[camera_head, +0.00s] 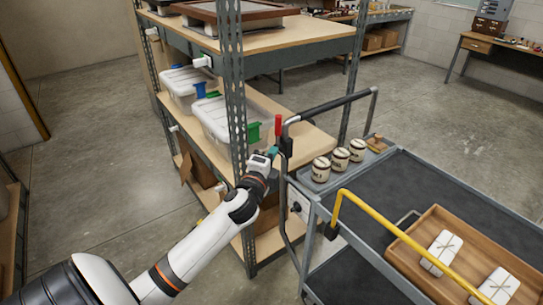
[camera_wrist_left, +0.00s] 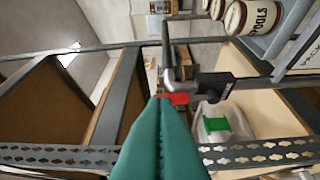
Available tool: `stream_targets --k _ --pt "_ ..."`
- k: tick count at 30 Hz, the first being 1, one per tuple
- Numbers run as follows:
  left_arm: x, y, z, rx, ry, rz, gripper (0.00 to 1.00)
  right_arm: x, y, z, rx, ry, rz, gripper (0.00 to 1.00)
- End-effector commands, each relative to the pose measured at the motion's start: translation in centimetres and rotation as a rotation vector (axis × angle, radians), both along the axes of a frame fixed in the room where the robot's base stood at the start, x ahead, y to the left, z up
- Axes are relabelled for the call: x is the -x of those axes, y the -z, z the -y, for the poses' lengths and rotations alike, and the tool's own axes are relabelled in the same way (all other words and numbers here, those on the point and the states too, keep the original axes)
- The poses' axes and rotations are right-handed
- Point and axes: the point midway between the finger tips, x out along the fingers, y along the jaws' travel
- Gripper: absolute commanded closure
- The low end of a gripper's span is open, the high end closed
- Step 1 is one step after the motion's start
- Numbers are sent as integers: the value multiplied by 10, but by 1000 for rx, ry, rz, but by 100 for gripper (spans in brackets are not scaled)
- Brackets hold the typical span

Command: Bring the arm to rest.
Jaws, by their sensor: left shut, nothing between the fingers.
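My left arm (camera_head: 195,250) reaches in from the lower left of the head view, stretched toward the cart's handle end. My left gripper (camera_head: 272,151) is shut and empty beside the dark handle post. Its teal fingers fill the lower middle of the left wrist view (camera_wrist_left: 160,100), pressed together with nothing between them. A red grip (camera_head: 278,124) stands just beyond the fingertips in the head view, and it also shows behind them in the left wrist view (camera_wrist_left: 180,98). I cannot tell whether the fingers touch it. My right gripper is not in view.
A metal shelf unit (camera_head: 232,85) with lidded bins (camera_head: 190,88) stands left of the cart (camera_head: 455,190). The cart carries several labelled jars (camera_head: 321,170), a wooden tray (camera_head: 425,228) with white tied parcels (camera_head: 441,252), and a yellow bar (camera_head: 400,236). Open floor (camera_head: 90,170) lies at left.

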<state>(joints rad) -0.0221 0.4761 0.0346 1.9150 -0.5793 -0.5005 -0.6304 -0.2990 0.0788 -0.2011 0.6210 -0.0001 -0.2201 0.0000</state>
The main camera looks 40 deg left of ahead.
Motion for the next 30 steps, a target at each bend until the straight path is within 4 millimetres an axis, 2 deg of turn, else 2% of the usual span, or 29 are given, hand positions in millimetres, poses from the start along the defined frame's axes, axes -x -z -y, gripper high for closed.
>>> stream_targets --k 13,15,17,20,23,24,26,27,30 --pt "0 1 0 1 0 -1 100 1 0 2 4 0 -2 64" --pt "-1 9 0 15 0 -13 100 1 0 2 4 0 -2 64" --pt "-1 26 -1 43 0 -39 100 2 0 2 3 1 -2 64" --pt "1 77 -1 134 -4 -117 100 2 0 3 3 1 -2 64" --pt "11 149 2 264 -19 -224 100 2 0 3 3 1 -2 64" --pt "18 180 5 321 -29 -269 100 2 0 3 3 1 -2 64" --pt "31 224 10 405 -47 -332 100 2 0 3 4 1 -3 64" --pt "43 253 14 461 -62 -375 100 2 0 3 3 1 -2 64" --pt "76 321 27 595 -108 -475 100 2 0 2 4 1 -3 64"
